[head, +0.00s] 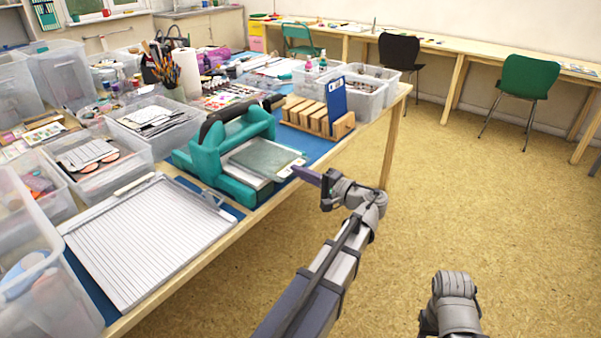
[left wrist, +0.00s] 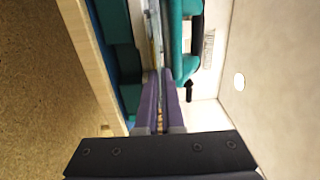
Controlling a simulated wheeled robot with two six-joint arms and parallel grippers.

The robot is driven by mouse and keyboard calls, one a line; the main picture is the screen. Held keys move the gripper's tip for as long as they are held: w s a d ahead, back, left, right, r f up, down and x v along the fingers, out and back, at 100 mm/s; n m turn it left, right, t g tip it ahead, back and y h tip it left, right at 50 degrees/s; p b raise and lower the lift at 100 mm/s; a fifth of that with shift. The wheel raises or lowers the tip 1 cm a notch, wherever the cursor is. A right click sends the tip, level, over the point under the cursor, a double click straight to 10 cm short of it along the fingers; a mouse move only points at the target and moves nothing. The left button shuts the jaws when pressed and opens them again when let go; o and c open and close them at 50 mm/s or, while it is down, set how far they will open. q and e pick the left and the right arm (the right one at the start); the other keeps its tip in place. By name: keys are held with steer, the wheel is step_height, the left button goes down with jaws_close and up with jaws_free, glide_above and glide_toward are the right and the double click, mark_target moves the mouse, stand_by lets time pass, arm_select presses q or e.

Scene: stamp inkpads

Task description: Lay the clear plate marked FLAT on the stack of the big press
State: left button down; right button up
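The big press (head: 222,142) is teal with a black handle and stands on the blue mat near the table's front edge. A greenish clear plate (head: 266,156) lies over the pale stack (head: 246,173) in the press's open side. A pale label shows at its near right corner; the word is too small to read. My left gripper (head: 308,174) is at that corner. In the left wrist view its purple fingers (left wrist: 161,95) are close together around the thin plate edge, with the teal press (left wrist: 124,60) beside it. Whether the plate touches the stack is hard to tell. My right gripper is out of view.
A wooden rack (head: 318,120) with a blue upright stands behind the press. A white grooved board (head: 150,236) lies to the left. Clear bins (head: 105,162) crowd the table's left and back. The floor (head: 460,200) to the right is free.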

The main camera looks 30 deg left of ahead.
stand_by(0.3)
arm_select(q)
steer(key=c, duration=1)
jaws_free()
steer(key=shift+d, duration=0.1)
steer(key=shift+s+d, duration=0.2)
steer(key=shift+d, duration=2.2)
steer(key=d, duration=0.7)
steer(key=shift+s+d+f, duration=0.1)
steer(key=shift+s+d, duration=0.25)
steer(key=shift+d, duration=0.05)
